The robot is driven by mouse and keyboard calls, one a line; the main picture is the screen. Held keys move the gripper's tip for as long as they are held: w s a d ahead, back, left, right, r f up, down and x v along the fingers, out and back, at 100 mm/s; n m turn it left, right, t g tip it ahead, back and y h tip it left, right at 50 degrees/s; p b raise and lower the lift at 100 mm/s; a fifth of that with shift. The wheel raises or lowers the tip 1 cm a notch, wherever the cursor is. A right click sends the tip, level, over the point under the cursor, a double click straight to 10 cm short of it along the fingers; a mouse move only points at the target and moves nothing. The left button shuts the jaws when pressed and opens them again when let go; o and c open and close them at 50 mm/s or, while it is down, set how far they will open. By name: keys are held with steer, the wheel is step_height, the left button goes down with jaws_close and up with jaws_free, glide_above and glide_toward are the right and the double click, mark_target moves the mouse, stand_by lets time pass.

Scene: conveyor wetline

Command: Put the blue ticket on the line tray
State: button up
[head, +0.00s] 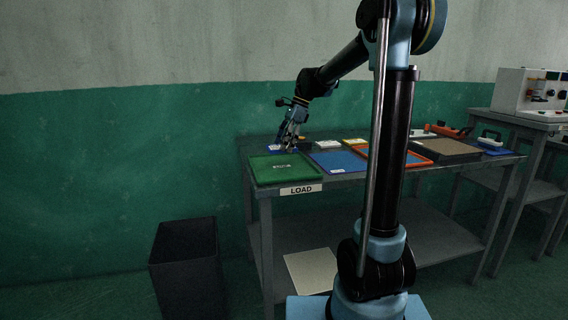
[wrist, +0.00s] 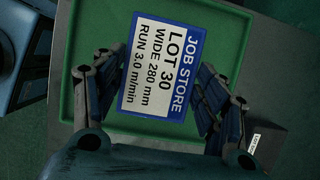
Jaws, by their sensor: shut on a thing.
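The blue ticket (wrist: 162,68), a white card with a blue edge reading JOB STORE, LOT 30, WIDE 280 mm, RUN 3.0 m/min, is between the fingers of my gripper (wrist: 154,80) in the wrist view. My gripper is shut on it. Behind it in that view is a green tray (wrist: 84,20) with a raised rim. In the head view my gripper (head: 289,145) is over the back part of the green tray (head: 256,172), at the table's left end. The tray's floor carries a small white marking. I cannot tell the ticket's exact height above the tray.
A LOAD label (head: 301,190) is on the table's front edge. A blue mat (head: 336,161), an orange-rimmed tray (head: 413,161) and a brown-topped box (head: 448,147) lie to the right. A dark bin (head: 187,262) stands on the floor at left.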

mark_target(281, 166)
steer(key=shift+f, duration=3.25)
steer(key=o, duration=1.1)
steer(key=shift+c, duration=0.2)
steer(key=v, duration=1.2)
steer(key=s+d+f+n+t+h, duration=0.1)
steer(key=s+d+f+n, duration=0.15)
steer(key=s, duration=0.35)
steer(key=s+d+f+n, duration=0.1)
steer(key=s+d+n, duration=0.1)
steer(key=s+d, duration=0.25)
steer(key=s+d+f+n+t+h, duration=0.1)
steer(key=s+d+f+n, duration=0.4)
steer(key=s+f, duration=0.5)
steer(key=s+d+f+n+t+h, duration=0.1)
steer(key=s+d+f+n, duration=0.3)
steer(key=s+f, duration=0.6)
steer(key=s+n+h, duration=0.1)
steer(key=s, duration=0.2)
steer(key=shift+s+d+n, duration=0.35)
steer(key=shift+d, duration=0.05)
